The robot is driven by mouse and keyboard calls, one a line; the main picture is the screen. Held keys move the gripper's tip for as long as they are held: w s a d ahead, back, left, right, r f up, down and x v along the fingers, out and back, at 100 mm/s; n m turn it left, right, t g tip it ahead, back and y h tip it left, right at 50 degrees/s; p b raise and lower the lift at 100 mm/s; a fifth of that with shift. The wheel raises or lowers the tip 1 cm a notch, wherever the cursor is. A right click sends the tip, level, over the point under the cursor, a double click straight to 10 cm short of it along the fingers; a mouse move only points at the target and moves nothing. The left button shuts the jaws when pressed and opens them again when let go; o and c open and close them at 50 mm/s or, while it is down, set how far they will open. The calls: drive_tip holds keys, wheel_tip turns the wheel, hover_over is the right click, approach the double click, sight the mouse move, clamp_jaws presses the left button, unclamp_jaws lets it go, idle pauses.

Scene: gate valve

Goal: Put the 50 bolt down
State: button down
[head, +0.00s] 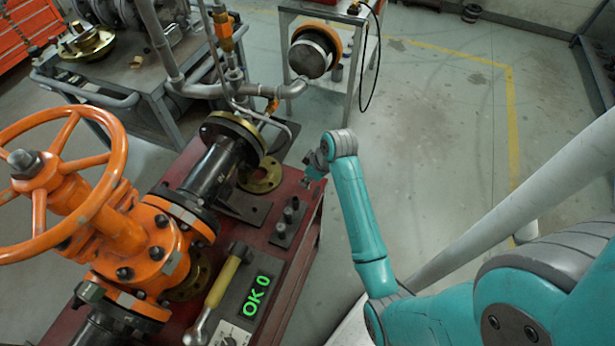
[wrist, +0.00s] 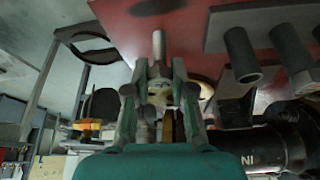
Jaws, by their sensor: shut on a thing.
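My gripper (head: 316,168) is above the far right corner of the red bench (head: 314,212) in the head view. In the wrist view my gripper (wrist: 160,80) is shut on a pale grey bolt (wrist: 158,44). The bolt's shank sticks out past the fingertips toward the red surface. I cannot tell whether it touches the surface.
A dark plate with upright dark cylinders (head: 290,213) is close by on the bench. The orange valve (head: 130,235) with its handwheel and the black pipe (head: 212,170) stand to the left. A yellow-handled tool (head: 222,285) lies beside a display reading "OK 0" (head: 256,296).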

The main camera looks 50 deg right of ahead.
drive_tip(key=c, duration=1)
unclamp_jaws()
drive_tip(key=shift+f, duration=0.15)
drive_tip(key=v, duration=1.2)
